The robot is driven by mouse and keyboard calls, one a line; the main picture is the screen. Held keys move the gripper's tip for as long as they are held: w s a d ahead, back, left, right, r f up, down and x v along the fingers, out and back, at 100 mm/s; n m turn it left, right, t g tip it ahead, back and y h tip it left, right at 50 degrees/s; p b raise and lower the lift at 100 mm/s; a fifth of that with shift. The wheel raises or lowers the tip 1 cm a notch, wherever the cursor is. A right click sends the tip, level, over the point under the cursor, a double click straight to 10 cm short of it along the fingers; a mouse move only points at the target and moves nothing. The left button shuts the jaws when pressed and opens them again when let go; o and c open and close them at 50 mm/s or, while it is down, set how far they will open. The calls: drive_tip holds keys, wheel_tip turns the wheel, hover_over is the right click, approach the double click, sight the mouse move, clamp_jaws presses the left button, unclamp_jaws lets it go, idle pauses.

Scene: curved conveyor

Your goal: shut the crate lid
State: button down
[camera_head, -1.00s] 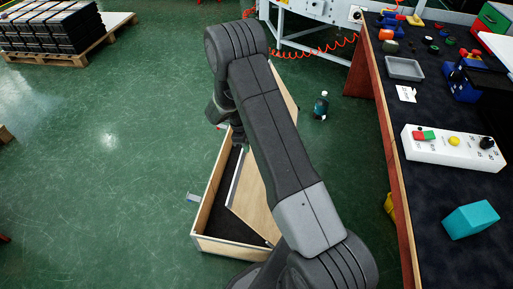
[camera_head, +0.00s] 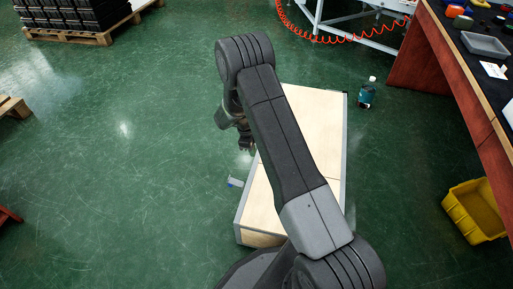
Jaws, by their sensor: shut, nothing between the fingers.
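The wooden crate (camera_head: 262,239) stands on the green floor, partly hidden behind my arm. Its pale wooden lid (camera_head: 318,120) with grey metal edging lies over the top, and no dark interior shows. Whether the lid sits fully flush along every edge cannot be told, as my arm covers its middle. A small grey metal latch piece (camera_head: 235,182) sticks out at the crate's left side. My gripper (camera_head: 247,147) is shut and empty, pointing down beside the left edge of the lid. Contact with the lid cannot be told.
A teal bottle (camera_head: 366,93) stands on the floor right of the crate. A yellow bin (camera_head: 473,212) sits by the workbench (camera_head: 450,60) at the right. A loaded pallet (camera_head: 88,35) is at the far left. The floor left of the crate is clear.

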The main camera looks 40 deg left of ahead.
drive_tip(key=s+a+f+b, duration=0.1)
drive_tip(key=a+f+b, duration=0.2)
drive_tip(key=f+b, duration=0.5)
drive_tip(key=shift+s+f, duration=0.15)
drive_tip(key=shift+f, duration=3.4)
